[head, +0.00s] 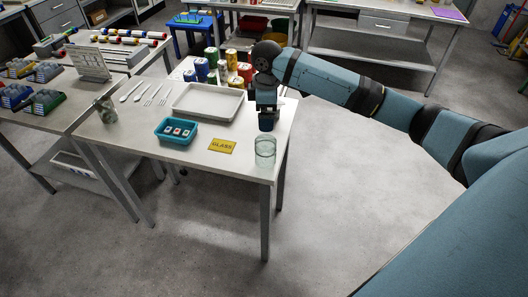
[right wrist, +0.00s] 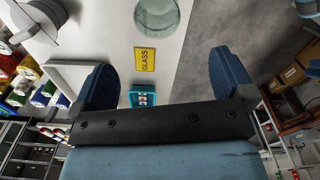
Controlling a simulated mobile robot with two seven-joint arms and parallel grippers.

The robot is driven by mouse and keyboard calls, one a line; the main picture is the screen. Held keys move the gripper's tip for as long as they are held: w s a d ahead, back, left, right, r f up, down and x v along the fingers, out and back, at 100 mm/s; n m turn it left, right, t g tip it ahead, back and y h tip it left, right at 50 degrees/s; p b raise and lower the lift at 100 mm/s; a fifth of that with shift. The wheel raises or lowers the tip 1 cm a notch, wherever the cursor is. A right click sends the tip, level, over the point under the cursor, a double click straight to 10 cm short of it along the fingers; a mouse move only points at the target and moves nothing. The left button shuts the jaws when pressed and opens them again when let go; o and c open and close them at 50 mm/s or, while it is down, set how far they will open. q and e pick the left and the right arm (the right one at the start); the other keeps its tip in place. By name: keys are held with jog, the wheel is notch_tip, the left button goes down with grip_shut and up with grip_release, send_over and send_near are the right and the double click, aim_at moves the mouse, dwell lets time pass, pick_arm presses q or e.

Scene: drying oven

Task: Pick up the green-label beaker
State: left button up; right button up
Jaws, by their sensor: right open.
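A clear glass beaker (head: 265,152) stands upright near the front right corner of the white table (head: 205,160). It also shows at the top of the right wrist view (right wrist: 157,16). I cannot make out a green label on it. My right gripper (head: 268,117) points down just behind and above this beaker, apart from it. Its two blue fingers are spread with nothing between them in the right wrist view (right wrist: 160,80). A second glass-like vessel (head: 107,109) stands at the table's left edge, too small to read any label. My left gripper is not in view.
A yellow GLASS sign (head: 222,146) lies left of the beaker. A teal basket (head: 176,131) with small labelled pieces and a grey tray (head: 208,102) lie further left. Several colored cans (head: 232,61) stand at the back. Open floor lies right of the table.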

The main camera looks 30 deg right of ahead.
aim_at(265, 141)
jog(key=f, duration=0.8)
jog(key=shift+d, duration=0.2)
jog(key=shift+w+f+p, duration=0.15)
jog(key=shift+f+p, duration=0.05)
jog(key=shift+f, duration=1.15)
jog(key=shift+w+f+p, duration=0.1)
jog(key=shift+f+p, duration=0.05)
jog(key=shift+f, duration=1.2)
jog(key=shift+a, duration=0.1)
jog(key=shift+c, duration=0.5)
jog(key=c, duration=1)
jog(key=shift+r, duration=0.1)
